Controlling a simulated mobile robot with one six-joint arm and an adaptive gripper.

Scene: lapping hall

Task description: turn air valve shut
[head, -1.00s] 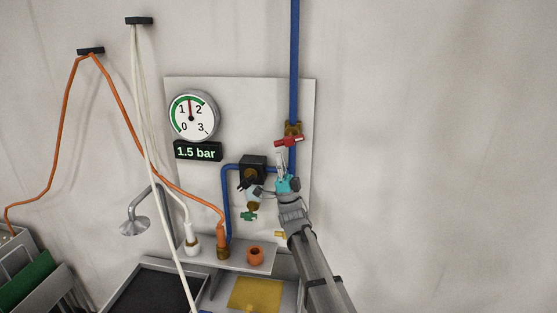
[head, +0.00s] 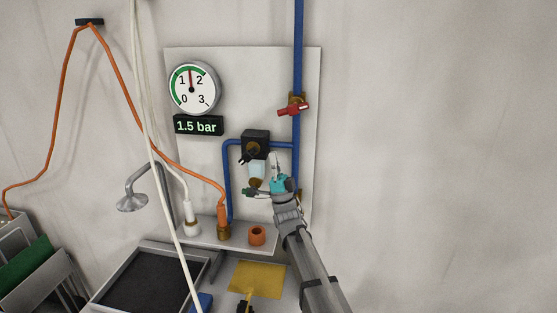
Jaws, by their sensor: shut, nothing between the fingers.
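The air valve is a brass body on the vertical blue pipe (head: 298,60), with a red handle (head: 293,109) lying across the pipe, nearly level and slightly tilted. My gripper (head: 276,158) is shut and empty. It points up, below the handle and a little to its left, and appears apart from it. The round gauge (head: 193,89) has its needle near the top, between 1 and 2. The display (head: 198,125) under it reads 1.5 bar.
An orange hose (head: 118,105) and white hose (head: 148,140) hang at left. Below are a shelf with an orange ring (head: 257,235) and a dark tray (head: 150,277). The right wall is clear.

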